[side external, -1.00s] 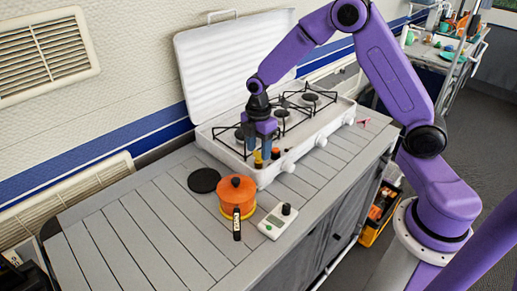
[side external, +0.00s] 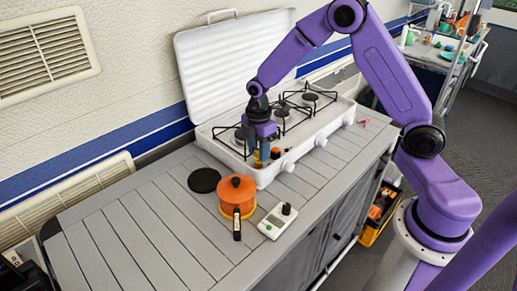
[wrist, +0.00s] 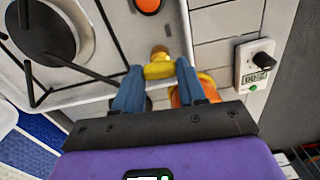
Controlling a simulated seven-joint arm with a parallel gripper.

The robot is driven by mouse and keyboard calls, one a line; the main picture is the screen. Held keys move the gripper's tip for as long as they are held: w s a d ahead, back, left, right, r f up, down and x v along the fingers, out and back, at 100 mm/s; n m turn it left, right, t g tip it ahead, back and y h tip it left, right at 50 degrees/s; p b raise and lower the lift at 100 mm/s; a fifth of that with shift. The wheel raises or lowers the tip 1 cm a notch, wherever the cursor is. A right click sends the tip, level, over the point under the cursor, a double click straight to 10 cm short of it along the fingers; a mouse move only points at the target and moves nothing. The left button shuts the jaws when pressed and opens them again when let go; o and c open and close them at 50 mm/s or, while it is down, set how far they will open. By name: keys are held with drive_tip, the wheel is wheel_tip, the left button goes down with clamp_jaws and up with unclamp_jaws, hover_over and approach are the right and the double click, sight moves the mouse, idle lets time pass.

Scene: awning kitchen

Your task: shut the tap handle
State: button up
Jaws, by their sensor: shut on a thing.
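The tap handle is a small yellow, brass-coloured piece (wrist: 158,70) at the near end of the white stove, by the stove's edge. In the wrist view it sits between the two blue fingertips of my gripper (wrist: 159,76), which is shut on it. In the side view my gripper (side external: 263,154) points down at the stove's front left corner, and its fingers hide most of the handle. A round orange-red knob (wrist: 148,5) shows nearby on the stove in the wrist view. How far the handle is turned is hard to tell.
The white stove (side external: 232,165) has an open lid (side external: 230,65) behind it and black pan supports (side external: 318,100). An orange pot (side external: 237,190), a black disc (side external: 204,180), a dark marker-like bottle (side external: 237,225) and a white timer (side external: 277,221) stand on the slatted counter, whose left part is clear.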

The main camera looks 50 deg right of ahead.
drive_tip(key=m, duration=0.8)
drive_tip(key=shift+r+m, duration=0.1)
drive_tip(key=shift+m, duration=0.2)
drive_tip(key=m, duration=0.4)
drive_tip(key=shift+m, duration=2.2)
drive_tip(key=o, duration=0.8)
drive_tip(key=shift+r, duration=0.1)
wheel_tip(320, 180, up, 17)
drive_tip(key=shift+r, duration=0.1)
drive_tip(key=shift+s, duration=0.1)
